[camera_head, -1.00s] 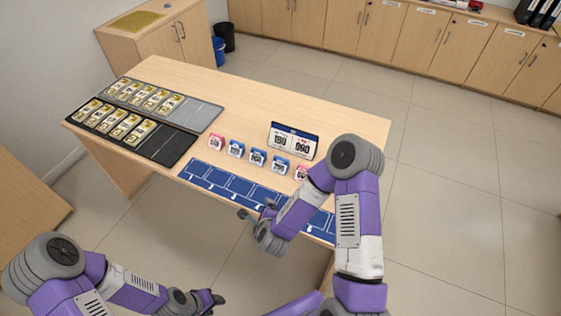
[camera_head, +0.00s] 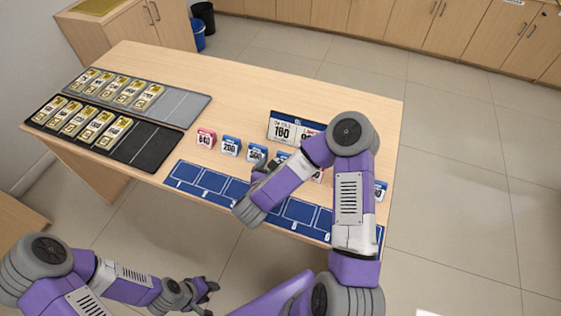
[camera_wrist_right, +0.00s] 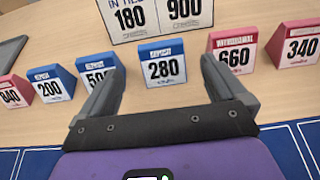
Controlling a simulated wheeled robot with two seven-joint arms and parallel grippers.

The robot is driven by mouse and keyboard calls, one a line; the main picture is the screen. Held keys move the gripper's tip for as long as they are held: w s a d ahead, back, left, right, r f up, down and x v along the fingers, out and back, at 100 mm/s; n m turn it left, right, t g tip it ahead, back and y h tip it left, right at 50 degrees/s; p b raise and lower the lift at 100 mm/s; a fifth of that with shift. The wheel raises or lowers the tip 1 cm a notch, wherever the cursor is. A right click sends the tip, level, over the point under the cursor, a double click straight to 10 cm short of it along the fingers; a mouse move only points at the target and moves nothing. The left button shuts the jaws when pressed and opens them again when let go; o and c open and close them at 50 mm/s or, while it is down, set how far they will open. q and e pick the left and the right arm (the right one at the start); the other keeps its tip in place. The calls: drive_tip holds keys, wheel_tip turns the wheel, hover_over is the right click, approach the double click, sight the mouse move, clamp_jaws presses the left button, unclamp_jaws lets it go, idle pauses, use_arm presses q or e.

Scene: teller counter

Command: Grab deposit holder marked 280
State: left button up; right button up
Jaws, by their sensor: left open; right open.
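The blue deposit holder marked 280 (camera_wrist_right: 163,66) stands upright on the counter in the right wrist view, straight ahead between my right gripper's fingers. My right gripper (camera_wrist_right: 160,85) is open and empty, with its tips just short of the holder. In the head view my right gripper (camera_head: 262,172) hangs over the blue mat's back edge, and the 280 holder (camera_head: 282,156) is partly hidden behind my arm. My left gripper (camera_head: 208,291) is open and empty, off the counter's front side at the lower left.
Blue holder 500 (camera_wrist_right: 97,71) is close on the left, red withdrawal holder 660 (camera_wrist_right: 233,55) on the right. Holders 200 (camera_wrist_right: 50,84), 840 (camera_wrist_right: 10,92) and 340 (camera_wrist_right: 296,44) are farther out. A sign (camera_wrist_right: 158,16) stands behind. The blue slotted mat (camera_head: 207,183) lies in front.

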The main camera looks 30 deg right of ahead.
drive_tip(key=shift+w+d+f, duration=0.2)
drive_tip(key=shift+w+f, duration=0.05)
drive_tip(key=shift+f, duration=0.05)
drive_tip(key=shift+w+d+f, duration=0.1)
drive_tip(key=shift+w+d, duration=0.05)
drive_tip(key=shift+d, duration=0.15)
drive_tip(key=b+x, duration=0.2)
drive_tip(key=x, duration=0.3)
drive_tip(key=shift+d+f, duration=0.2)
drive_tip(key=shift+w+d+f, duration=0.1)
drive_tip(key=shift+w+d, duration=0.1)
drive_tip(key=shift+c, duration=0.2)
drive_tip(key=c, duration=1)
